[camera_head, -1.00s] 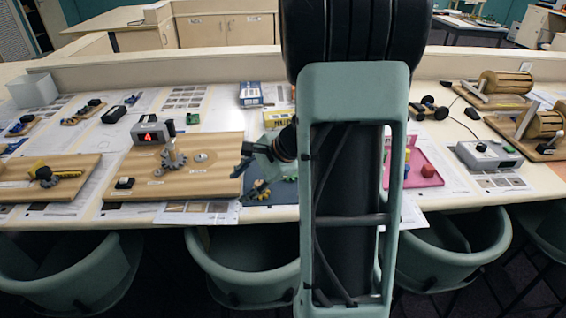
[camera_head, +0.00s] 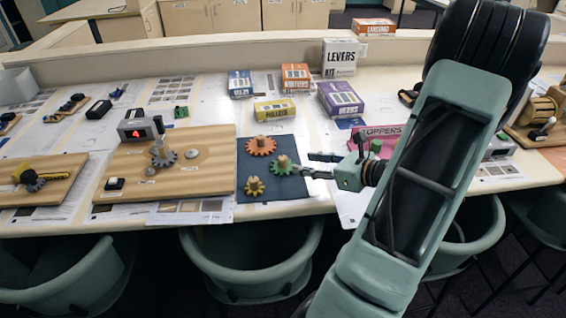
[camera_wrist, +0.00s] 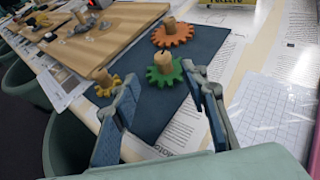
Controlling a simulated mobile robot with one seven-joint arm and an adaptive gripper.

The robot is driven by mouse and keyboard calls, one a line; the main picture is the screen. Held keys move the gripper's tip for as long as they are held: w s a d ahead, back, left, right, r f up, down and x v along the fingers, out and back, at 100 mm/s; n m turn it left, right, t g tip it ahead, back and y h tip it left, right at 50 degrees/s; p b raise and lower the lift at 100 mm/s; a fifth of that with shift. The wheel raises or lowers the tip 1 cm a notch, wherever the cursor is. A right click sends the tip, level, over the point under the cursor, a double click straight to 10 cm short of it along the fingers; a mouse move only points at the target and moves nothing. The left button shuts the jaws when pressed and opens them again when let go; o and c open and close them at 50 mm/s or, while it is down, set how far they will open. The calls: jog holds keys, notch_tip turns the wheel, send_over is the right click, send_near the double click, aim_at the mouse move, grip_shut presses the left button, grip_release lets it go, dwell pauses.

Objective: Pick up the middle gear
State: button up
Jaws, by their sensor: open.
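Three gears with wooden knobs lie on a dark blue mat (camera_head: 294,193): a large orange gear (camera_head: 260,146), a green gear (camera_head: 283,162) of middle size, and a small yellow gear (camera_head: 254,187). My gripper (camera_head: 304,164) is open and empty just right of the green gear in the head view. In the wrist view, the green gear (camera_wrist: 165,72) shows between and beyond the open fingers (camera_wrist: 158,86). The orange gear (camera_wrist: 172,36) is behind it, and the yellow gear (camera_wrist: 107,85) is close to the left finger.
A wooden board (camera_head: 205,175) with a mounted gear and a red display stands left of the mat. Several small boxes, such as the yellow pulley box (camera_head: 275,109), stand behind the gears. Green chairs (camera_head: 252,255) line the table's front edge.

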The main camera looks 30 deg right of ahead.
aim_at(283, 158)
jog(key=x, duration=0.6)
jog(key=shift+f, duration=0.1)
jog(key=x, duration=0.4)
jog(key=shift+w+d+f+p, duration=0.15)
jog(key=shift+d+f+p, duration=0.05)
jog(key=shift+p, duration=0.2)
grip_shut()
jog(key=shift+r, duration=0.15)
